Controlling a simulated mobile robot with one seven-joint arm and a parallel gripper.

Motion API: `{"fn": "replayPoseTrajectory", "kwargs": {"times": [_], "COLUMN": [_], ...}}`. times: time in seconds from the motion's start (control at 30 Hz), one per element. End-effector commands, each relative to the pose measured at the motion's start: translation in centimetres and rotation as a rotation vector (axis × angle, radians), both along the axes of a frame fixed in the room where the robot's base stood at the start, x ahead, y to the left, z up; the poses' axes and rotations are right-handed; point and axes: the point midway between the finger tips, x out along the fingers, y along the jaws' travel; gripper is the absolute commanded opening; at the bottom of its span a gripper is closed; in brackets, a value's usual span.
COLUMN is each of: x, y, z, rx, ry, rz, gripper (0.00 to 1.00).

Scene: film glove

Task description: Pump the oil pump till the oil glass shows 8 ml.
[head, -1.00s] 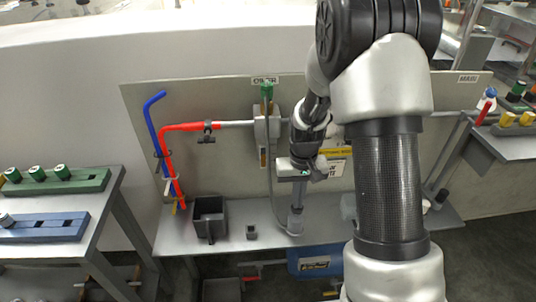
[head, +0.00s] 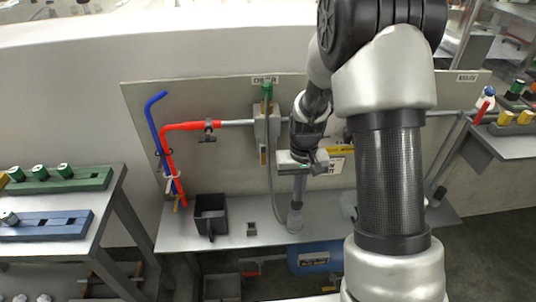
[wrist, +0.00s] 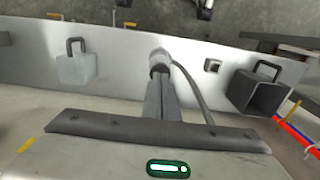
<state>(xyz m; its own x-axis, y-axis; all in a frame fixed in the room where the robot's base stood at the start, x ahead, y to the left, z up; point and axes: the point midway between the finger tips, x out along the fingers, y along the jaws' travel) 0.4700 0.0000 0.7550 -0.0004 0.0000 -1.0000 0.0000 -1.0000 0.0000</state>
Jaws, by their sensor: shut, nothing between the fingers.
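The oil pump (head: 295,216) stands upright on the bench, a short light-grey cylinder with a hose running up the panel. In the wrist view its top (wrist: 158,57) shows just beyond my fingertips. My gripper (head: 298,198) points down over the pump, fingers shut and empty. In the wrist view the shut fingers (wrist: 160,78) reach to the pump's top; I cannot tell whether they touch it. The oiler (head: 260,132), with its narrow upright glass and green top, is mounted on the panel left of my gripper. Its oil level is too small to read.
A dark open bin (head: 210,216) and a small grey cup (head: 251,229) stand on the bench left of the pump. Red pipe (head: 180,127) and blue pipe (head: 156,125) run along the panel's left. A pale handled container (wrist: 77,68) stands on the pump's other side.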

Motion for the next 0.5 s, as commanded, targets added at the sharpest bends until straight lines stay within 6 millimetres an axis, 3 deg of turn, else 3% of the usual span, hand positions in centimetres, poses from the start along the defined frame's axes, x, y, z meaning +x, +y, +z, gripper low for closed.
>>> {"fn": "replayPoseTrajectory", "kwargs": {"times": [0.5], "x": [0.0], "y": [0.0], "z": [5.2], "rx": [0.0], "ry": [-0.001], "rz": [0.0], "gripper": [0.0]}}
